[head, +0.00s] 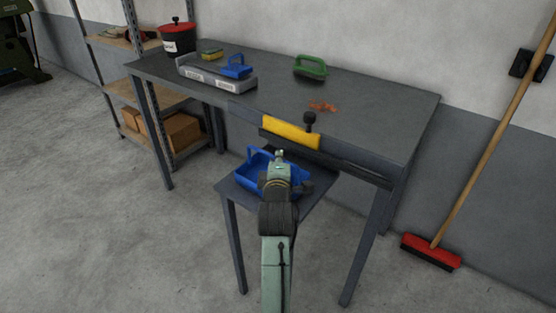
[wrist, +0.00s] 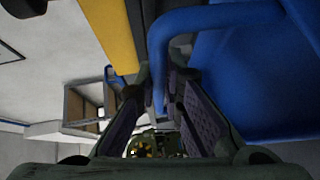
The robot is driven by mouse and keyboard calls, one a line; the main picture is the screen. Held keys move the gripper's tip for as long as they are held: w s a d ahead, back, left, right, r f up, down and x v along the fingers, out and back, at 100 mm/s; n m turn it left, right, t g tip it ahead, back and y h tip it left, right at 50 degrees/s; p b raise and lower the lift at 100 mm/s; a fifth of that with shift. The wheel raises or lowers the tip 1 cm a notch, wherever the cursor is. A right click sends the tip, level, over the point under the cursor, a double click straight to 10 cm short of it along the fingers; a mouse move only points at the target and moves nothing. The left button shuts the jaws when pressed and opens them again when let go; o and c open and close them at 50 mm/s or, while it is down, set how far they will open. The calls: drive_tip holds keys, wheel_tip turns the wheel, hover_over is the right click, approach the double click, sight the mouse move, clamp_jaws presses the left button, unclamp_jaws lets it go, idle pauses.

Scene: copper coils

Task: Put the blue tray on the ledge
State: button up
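The blue tray (head: 245,183), an open box with a raised loop handle (head: 250,155), is at the small low grey ledge (head: 312,196) in front of the bench. I cannot tell whether its underside touches the ledge. My gripper (head: 280,157) is over the tray, and my arm hides part of it. In the wrist view, the fingers of my gripper (wrist: 157,88) stand close on both sides of the blue handle (wrist: 160,50) and look shut on it. The tray's wall (wrist: 245,85) fills the right side of that view.
A yellow bar (head: 291,133) and a black knob (head: 310,120) are at the bench's front edge, close beyond my gripper. The bench top (head: 370,110) carries a grey case (head: 215,78), a green-handled tool (head: 310,68) and orange bits (head: 323,107). A broom (head: 431,252) stands right.

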drive_tip(key=o, duration=0.4)
drive_tip(key=shift+o, duration=0.2)
drive_tip(key=shift+r, duration=0.1)
drive_tip(key=s+r+p, duration=0.2)
drive_tip(key=s+p, duration=0.4)
drive_tip(key=s, duration=0.5)
drive_tip(key=shift+s+a, duration=0.15)
drive_tip(key=shift+s, duration=0.25)
